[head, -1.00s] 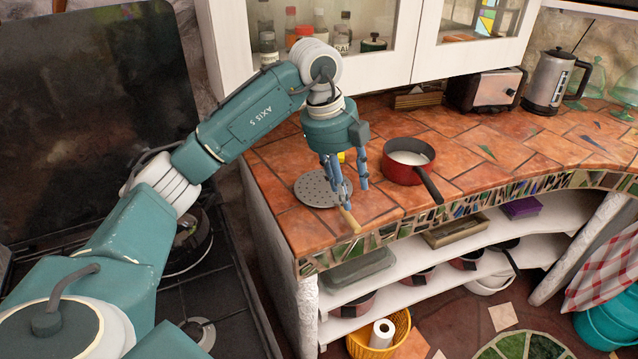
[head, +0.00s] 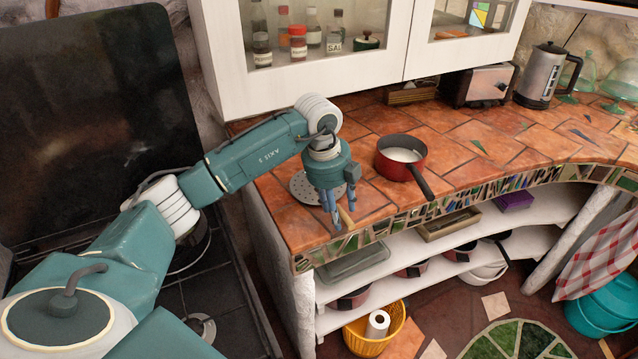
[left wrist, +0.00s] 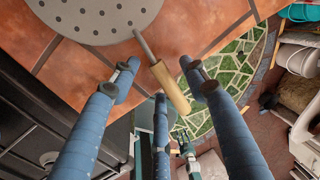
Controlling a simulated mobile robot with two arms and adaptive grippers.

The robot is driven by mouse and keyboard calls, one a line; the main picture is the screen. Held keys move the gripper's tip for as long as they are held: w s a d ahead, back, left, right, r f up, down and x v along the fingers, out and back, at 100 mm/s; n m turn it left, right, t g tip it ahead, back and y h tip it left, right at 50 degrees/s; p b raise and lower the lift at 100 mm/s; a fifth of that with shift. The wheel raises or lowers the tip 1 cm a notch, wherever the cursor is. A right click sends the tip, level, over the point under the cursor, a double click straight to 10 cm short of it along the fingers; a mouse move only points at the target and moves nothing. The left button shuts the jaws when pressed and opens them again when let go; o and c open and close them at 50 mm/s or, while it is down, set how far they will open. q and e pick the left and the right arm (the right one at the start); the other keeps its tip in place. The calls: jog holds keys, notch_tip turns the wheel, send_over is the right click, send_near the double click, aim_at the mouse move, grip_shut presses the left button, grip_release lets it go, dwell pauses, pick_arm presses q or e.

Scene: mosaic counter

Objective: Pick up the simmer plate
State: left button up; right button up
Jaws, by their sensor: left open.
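The simmer plate is a grey perforated disc (head: 302,187) with a thin metal stem and a wooden handle (head: 347,217). It lies on the tiled counter near its front left corner, handle towards the front edge. My left gripper (head: 337,208) points down at the handle and partly hides the plate. In the left wrist view the disc (left wrist: 95,14) is cut off at the top. The wooden handle (left wrist: 171,88) shows between the spread blue fingers (left wrist: 158,82), with gaps on either side. The gripper is open and empty.
A red saucepan (head: 402,160) with pale contents stands right of the gripper, its handle pointing forward. A toaster (head: 483,86) and a kettle (head: 545,76) stand farther back. The white wall cabinet (head: 310,88) hangs above the counter. A dark stove lies to the left.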

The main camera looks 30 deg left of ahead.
pick_arm(q)
grip_shut()
